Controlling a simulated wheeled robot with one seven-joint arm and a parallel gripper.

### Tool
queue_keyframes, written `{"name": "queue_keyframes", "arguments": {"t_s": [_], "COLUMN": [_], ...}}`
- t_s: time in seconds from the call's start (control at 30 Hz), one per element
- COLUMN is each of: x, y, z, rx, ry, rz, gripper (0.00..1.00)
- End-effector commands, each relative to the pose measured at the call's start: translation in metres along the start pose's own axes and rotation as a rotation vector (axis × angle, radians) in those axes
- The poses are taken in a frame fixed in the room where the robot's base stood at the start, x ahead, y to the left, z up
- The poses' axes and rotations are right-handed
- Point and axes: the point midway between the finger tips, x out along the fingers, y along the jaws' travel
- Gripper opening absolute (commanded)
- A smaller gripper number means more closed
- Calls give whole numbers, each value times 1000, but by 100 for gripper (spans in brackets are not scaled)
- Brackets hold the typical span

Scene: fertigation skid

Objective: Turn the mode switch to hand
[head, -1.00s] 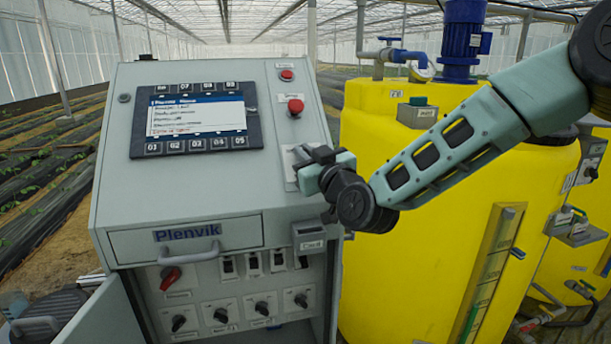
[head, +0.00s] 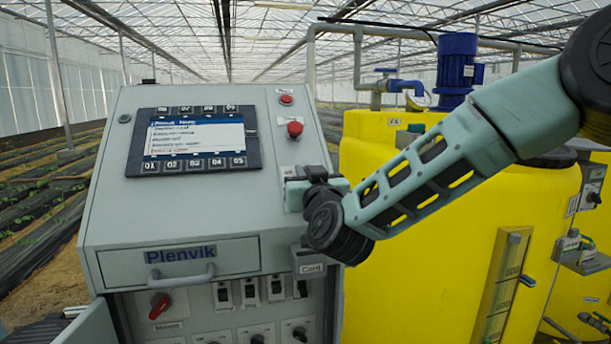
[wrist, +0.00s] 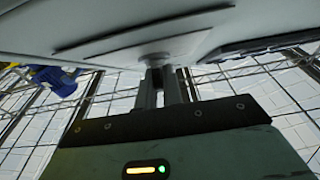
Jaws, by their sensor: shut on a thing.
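A pale label plate (head: 293,195) sits on the grey cabinet's sloped face, below a red mushroom button. My gripper (head: 305,181) is at this plate. In the wrist view the two fingers (wrist: 166,88) reach up to the panel and are shut on a small pale knob (wrist: 157,59) on the plate, which I take to be the mode switch. In the head view the knob is hidden behind my gripper. Its pointer direction and position markings cannot be read in either view.
A red mushroom button (head: 295,129) and a smaller red button (head: 286,100) are above. A display (head: 195,140) is to the left. A card holder (head: 309,263) is below my gripper. A yellow tank (head: 440,260) stands to the right.

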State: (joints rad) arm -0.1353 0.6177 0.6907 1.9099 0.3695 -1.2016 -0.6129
Motion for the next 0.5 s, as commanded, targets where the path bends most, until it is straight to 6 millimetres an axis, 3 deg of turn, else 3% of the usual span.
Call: {"name": "queue_keyframes", "arguments": {"t_s": [0.03, 0.1, 0.13, 0.5], "x": [0, 0, 0, -5], "y": [0, 0, 0, 0], "z": [0, 0, 0, 0], "rx": [0, 0, 0, -1], "ry": [0, 0, 0, 1], "rz": [0, 0, 0, -2], "gripper": [0, 25, 30, 30]}}
